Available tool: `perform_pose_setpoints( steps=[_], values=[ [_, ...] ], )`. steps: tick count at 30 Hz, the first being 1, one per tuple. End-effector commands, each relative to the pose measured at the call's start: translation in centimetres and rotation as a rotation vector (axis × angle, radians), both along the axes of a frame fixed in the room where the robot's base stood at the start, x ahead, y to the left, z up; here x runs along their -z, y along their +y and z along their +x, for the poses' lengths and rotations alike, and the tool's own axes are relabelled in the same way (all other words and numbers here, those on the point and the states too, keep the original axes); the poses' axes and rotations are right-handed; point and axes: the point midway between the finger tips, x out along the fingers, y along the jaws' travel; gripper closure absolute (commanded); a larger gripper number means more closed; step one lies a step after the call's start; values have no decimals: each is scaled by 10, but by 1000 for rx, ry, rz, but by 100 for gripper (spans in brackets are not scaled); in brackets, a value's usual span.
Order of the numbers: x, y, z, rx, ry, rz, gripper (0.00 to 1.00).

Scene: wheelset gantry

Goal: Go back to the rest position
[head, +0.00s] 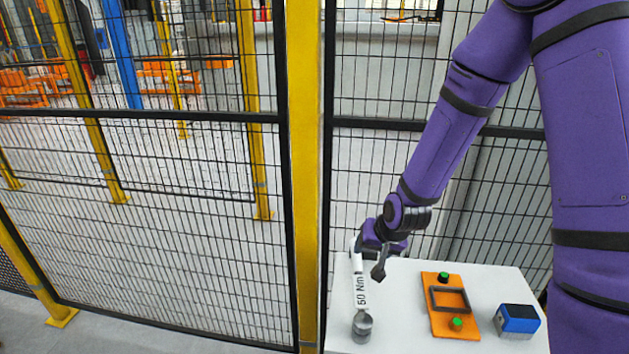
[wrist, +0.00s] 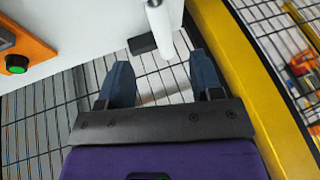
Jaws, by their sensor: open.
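My gripper (head: 369,260) is at the end of my purple arm, above the left part of the white table, close to the upper end of a white tool marked "50 Nm" (head: 361,290).
The white table (head: 400,335) carries an orange panel (head: 437,323) with a dark frame and green and black knobs, and a blue-and-grey box (head: 518,320). A black mesh fence (head: 190,240) with a yellow post (head: 305,180) stands close to the table.

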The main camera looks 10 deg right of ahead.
Motion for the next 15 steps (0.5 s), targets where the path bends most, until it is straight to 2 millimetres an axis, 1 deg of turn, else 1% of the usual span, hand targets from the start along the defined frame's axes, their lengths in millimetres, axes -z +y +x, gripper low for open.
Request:
perform_pose_setpoints(
  steps=[2,5,9,11,15],
  values=[
    [-10,-2,0,-7,-5,-10,40],
    [-31,-6,-2,-22,-12,-34,40],
    [-72,-14,-11,-50,-18,-78,40],
    [-89,-18,-17,-61,-20,-97,40],
    [-129,-26,-33,-84,-24,-137,40]
  ],
)
